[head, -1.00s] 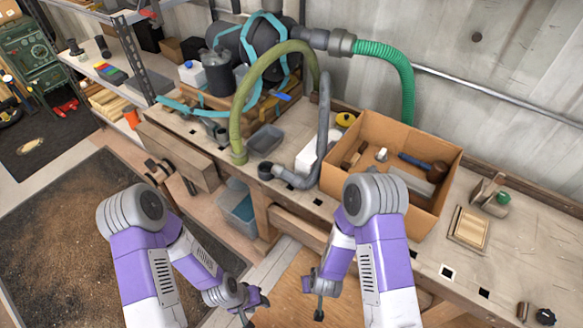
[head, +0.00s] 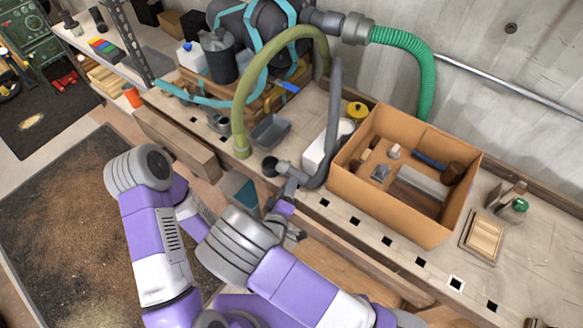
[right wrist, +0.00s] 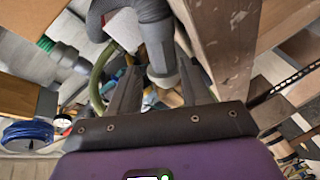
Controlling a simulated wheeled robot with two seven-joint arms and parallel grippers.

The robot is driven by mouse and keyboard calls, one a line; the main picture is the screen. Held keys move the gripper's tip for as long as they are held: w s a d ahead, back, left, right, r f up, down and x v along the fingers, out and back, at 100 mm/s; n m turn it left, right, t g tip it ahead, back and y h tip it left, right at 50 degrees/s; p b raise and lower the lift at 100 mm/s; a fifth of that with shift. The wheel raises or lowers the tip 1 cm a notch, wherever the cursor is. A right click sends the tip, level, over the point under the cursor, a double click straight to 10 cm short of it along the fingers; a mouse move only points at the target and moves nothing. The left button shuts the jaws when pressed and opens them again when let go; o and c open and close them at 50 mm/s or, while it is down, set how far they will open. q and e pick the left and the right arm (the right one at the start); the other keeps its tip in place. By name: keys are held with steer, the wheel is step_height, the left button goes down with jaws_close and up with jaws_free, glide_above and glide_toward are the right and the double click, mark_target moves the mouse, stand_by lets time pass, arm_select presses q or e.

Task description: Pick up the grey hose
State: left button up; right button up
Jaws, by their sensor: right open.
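The grey hose (head: 333,125) stands in an arch on the workbench, and its lower part bends left to a dark, wider end fitting (head: 281,168) near the bench's front edge. My right gripper (head: 287,207) is just in front of and below that end. In the right wrist view, the hose's grey end (right wrist: 158,45) lies between the two open fingers of my right gripper (right wrist: 157,72). I cannot tell whether either finger touches it. My left gripper is hidden behind my right arm in the head view.
A cardboard box (head: 385,205) with tools stands right of the hose. An olive-green hose (head: 245,95) arches to its left, beside a small grey tray (head: 270,131). A green hose (head: 420,70) hangs behind. A wooden block (head: 477,238) lies at the right.

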mark_target(292, 172)
steer(key=x, duration=0.3)
steer(key=b+x, duration=0.1)
steer(key=x, duration=0.1)
steer(key=shift+w+a, duration=0.25)
steer(key=shift+w, duration=0.1)
